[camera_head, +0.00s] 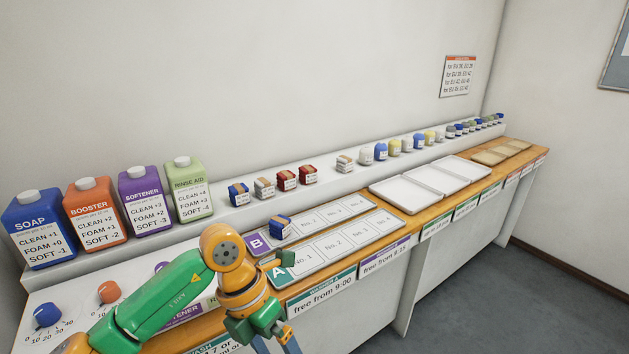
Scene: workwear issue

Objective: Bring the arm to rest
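My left arm (160,295), green and orange, comes in from the lower left, bends at an orange joint and points down in front of the counter's front edge. My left gripper (275,345) is at the bottom edge of the picture. Its two blue-grey fingers show a gap at their upper part, but their tips are cut off. I see nothing held in the visible part. My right gripper is not in view.
A tray (345,240) marked A and another marked B, with a blue bundle (279,227), lie behind the arm. Several jugs (38,230) stand at left. White trays (405,193) are farther right. Floor (480,300) is clear at lower right.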

